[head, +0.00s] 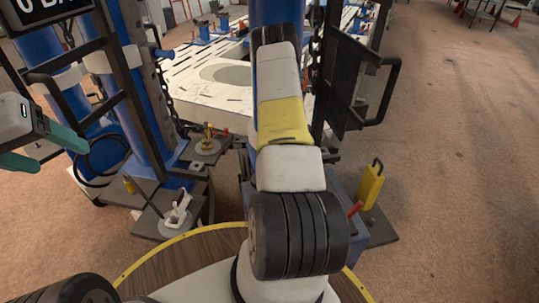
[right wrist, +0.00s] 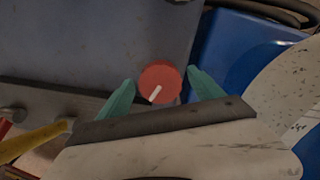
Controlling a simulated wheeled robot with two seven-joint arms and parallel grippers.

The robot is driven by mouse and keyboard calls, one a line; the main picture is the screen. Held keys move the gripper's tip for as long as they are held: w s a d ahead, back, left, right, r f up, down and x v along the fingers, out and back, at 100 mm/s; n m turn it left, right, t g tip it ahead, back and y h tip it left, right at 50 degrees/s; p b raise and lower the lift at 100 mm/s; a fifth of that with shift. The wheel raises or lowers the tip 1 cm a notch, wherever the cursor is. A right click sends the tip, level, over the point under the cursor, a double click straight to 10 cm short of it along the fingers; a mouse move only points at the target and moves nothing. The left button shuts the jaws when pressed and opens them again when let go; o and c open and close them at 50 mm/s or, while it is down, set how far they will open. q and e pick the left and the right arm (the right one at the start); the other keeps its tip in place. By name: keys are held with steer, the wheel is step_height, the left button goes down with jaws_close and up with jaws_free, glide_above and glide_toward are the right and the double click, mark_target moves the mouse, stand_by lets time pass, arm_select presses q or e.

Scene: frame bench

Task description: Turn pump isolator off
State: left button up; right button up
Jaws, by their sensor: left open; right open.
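A round red knob (right wrist: 160,80) with a white pointer mark shows in the right wrist view, on a dark grey panel (right wrist: 90,40). I take it to be the pump isolator. Its white mark slants toward the lower left. My right gripper (right wrist: 161,78) is open, with one teal fingertip on each side of the knob; I cannot tell whether they touch it. In the head view my right arm hides the knob and this gripper. My left gripper (head: 44,150) is open and empty at the left edge of the head view, beside the blue frame.
Blue posts (head: 130,90) and a black handle frame (head: 350,85) stand around my right arm. A yellow part (head: 371,185) stands to the right of the arm. A blue surface (right wrist: 235,50) lies right of the knob. Open floor (head: 460,160) extends to the right.

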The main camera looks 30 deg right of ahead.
step_height(320, 180, up, 8)
steer(key=shift+f, duration=0.15)
stand_by(0.4)
